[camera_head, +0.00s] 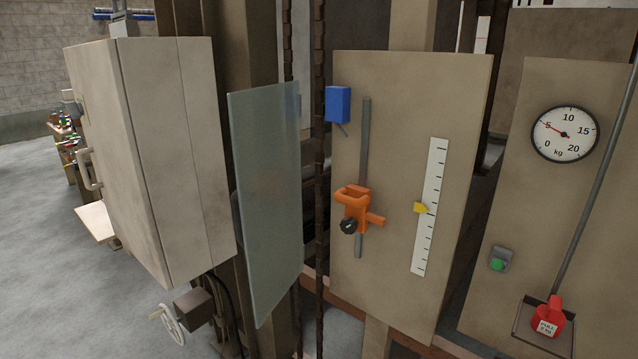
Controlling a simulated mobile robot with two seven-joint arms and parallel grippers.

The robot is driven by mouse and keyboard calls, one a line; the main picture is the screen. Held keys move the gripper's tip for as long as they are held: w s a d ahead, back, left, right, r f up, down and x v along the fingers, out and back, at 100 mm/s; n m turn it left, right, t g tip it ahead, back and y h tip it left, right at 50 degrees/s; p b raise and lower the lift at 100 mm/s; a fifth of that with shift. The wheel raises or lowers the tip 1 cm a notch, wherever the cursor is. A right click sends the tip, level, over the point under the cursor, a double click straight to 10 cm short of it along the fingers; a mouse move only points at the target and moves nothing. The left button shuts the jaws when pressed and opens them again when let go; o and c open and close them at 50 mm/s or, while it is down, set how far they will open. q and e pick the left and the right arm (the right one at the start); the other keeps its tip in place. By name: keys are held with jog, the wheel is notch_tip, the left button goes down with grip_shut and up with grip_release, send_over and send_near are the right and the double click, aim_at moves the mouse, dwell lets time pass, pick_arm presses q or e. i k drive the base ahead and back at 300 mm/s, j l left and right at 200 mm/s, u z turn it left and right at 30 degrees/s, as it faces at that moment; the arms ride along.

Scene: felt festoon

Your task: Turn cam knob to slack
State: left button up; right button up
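A black lobed knob (348,226) sits on the front of an orange clamp (356,204) in the middle of the view. It is the only thing here that looks like the cam knob. The clamp is around a grey vertical bar (365,140) on a beige panel (400,90). An orange arm sticks out from the clamp to the right. I cannot read any slack marking or the knob's setting. Neither of my grippers is in view.
A translucent sheet (266,190) and a beige cabinet (150,150) stand left of the panel. A blue box (338,104) is on the panel, with a white scale (432,190) and yellow pointer (421,208). A kg dial (565,145) and red weight (549,315) are at right.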

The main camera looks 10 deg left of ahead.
aim_at(348, 225)
jog(key=i+j+z, duration=0.2)
jog(key=j+z, duration=0.15)
jog(key=j, duration=0.45)
jog(key=i+j+z, duration=0.1)
jog(key=j+z, duration=0.25)
jog(key=j, duration=0.45)
jog(key=j+z, duration=0.35)
jog(key=j, duration=0.45)
